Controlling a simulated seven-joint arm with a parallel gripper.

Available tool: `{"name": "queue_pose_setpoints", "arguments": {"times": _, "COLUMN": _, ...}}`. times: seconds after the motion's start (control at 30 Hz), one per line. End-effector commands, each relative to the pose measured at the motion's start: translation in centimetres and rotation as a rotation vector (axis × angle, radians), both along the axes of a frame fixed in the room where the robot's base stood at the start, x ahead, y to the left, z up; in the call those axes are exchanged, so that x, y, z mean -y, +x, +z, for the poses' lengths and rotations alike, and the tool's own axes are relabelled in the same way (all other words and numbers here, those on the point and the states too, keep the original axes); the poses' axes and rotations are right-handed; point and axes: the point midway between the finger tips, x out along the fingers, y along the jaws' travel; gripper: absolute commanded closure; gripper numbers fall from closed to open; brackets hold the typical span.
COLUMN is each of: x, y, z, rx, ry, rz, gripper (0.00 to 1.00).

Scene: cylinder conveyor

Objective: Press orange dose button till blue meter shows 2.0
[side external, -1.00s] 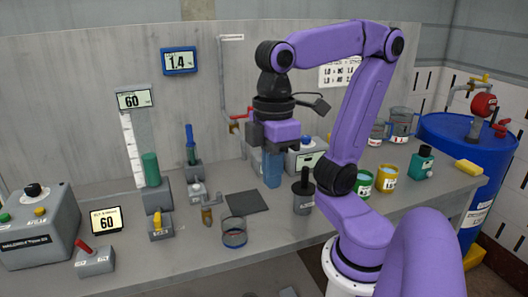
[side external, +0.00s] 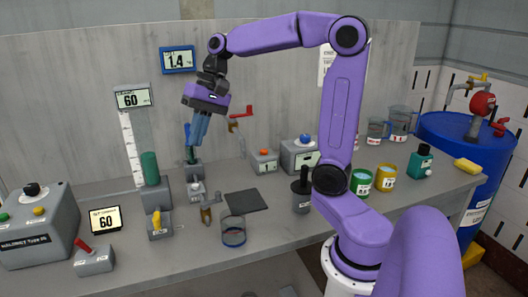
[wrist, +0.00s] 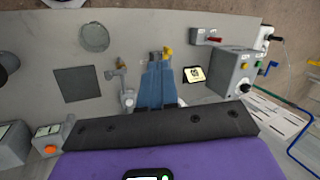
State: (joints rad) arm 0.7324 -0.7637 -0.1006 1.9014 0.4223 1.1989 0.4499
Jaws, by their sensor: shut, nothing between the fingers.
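The orange dose button (side external: 264,152) sits on top of a small grey box on the bench and stands uncovered. It also shows at the lower left of the wrist view (wrist: 47,130). The blue-framed meter (side external: 178,60) on the back wall reads 1.4. My gripper (side external: 196,142) is shut and empty. It is tilted in the air left of the button and apart from it. In the wrist view the closed fingers (wrist: 157,64) point over the bench.
A grey box with a blue knob (side external: 302,152) stands right of the button. A dark mat (side external: 246,201) and a glass beaker (side external: 233,231) are in front. A green column stand (side external: 150,168) is further left.

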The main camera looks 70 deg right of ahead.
Motion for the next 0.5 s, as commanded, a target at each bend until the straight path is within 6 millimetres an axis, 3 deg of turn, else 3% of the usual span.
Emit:
{"name": "queue_pose_setpoints", "arguments": {"times": 0.2, "x": 5.9, "y": 4.2, "z": 0.0, "rx": -0.009, "ry": 0.09, "rz": -0.331, "gripper": 1.0}}
{"name": "queue_pose_setpoints", "arguments": {"times": 0.5, "x": 16.0, "y": 7.6, "z": -0.1, "rx": 0.0, "ry": 0.223, "rz": -0.781, "gripper": 1.0}}
